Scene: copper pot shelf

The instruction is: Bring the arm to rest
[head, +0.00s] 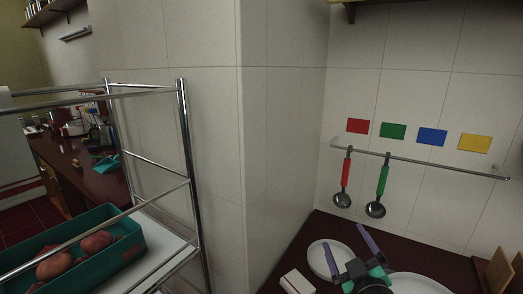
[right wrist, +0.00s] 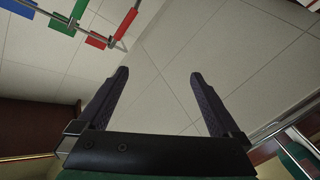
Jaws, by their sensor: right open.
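My right gripper (head: 350,252) is low in the head view, above the dark counter and in front of a white plate. Its two fingers are spread with nothing between them. The right wrist view shows the same open, empty fingers (right wrist: 158,80) against the tiled wall. My left gripper is in neither view.
A rail (head: 425,163) on the wall holds a red-handled ladle (head: 345,175) and a green-handled ladle (head: 382,182), under several coloured squares. White plates (head: 318,258) lie on the counter (head: 335,228). A metal rack (head: 188,150) with a teal crate (head: 125,238) stands left.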

